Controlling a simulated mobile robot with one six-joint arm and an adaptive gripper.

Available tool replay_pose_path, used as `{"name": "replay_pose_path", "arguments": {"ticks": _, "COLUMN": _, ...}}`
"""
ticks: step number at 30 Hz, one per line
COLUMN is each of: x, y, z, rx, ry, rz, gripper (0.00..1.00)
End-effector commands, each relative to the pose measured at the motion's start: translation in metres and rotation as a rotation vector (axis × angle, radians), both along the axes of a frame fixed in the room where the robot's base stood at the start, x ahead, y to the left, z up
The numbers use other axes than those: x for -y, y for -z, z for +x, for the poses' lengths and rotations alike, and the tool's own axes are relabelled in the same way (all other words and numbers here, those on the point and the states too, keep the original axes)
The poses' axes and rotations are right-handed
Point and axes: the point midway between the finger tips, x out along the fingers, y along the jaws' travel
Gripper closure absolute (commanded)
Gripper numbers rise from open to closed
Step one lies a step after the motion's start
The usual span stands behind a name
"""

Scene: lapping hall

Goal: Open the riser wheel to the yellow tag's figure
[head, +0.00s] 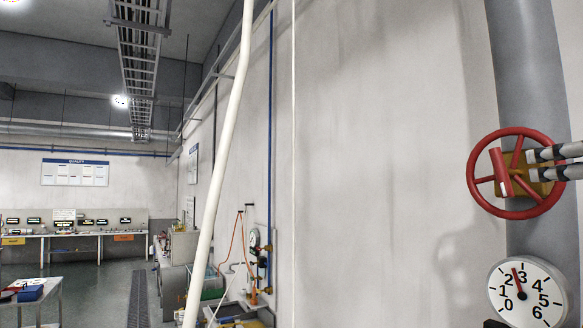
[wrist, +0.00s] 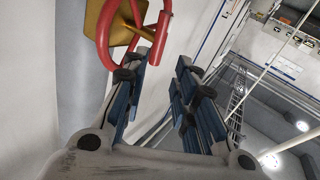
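The red riser wheel (head: 471,172) is mounted on a grey vertical pipe at the right of the head view, with a thick red handle (head: 499,172) on it. Part of the wheel also shows at the top of the wrist view (wrist: 104,40). My gripper (head: 533,165) reaches in from the right, its fingers apart in front of the wheel. In the wrist view my gripper (wrist: 160,85) is open with nothing clasped. A round dial (head: 528,312) below the wheel has its red needle between 2 and 3. I cannot make out a yellow tag with a figure.
A mustard-yellow plate (head: 543,187) sits behind the wheel, partly hidden by the fingers. The grey pipe (head: 528,70) stands close to the pale wall (head: 390,150). A bench with equipment (head: 178,245) stands further back along the wall. Open floor shows at the far left.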

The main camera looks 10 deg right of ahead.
Motion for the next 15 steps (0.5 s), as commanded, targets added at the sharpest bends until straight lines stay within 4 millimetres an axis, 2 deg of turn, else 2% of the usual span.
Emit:
{"name": "replay_pose_path", "arguments": {"ticks": 1, "x": 0.001, "y": -0.004, "z": 0.013, "rx": -0.001, "ry": -0.008, "rz": 0.004, "gripper": 0.74}}
{"name": "replay_pose_path", "arguments": {"ticks": 9, "x": 0.012, "y": -0.004, "z": 0.071, "rx": -0.002, "ry": -0.005, "rz": 0.004, "gripper": 0.74}}
{"name": "replay_pose_path", "arguments": {"ticks": 15, "x": 0.019, "y": -0.003, "z": 0.102, "rx": -0.002, "ry": -0.002, "rz": 0.003, "gripper": 0.74}}
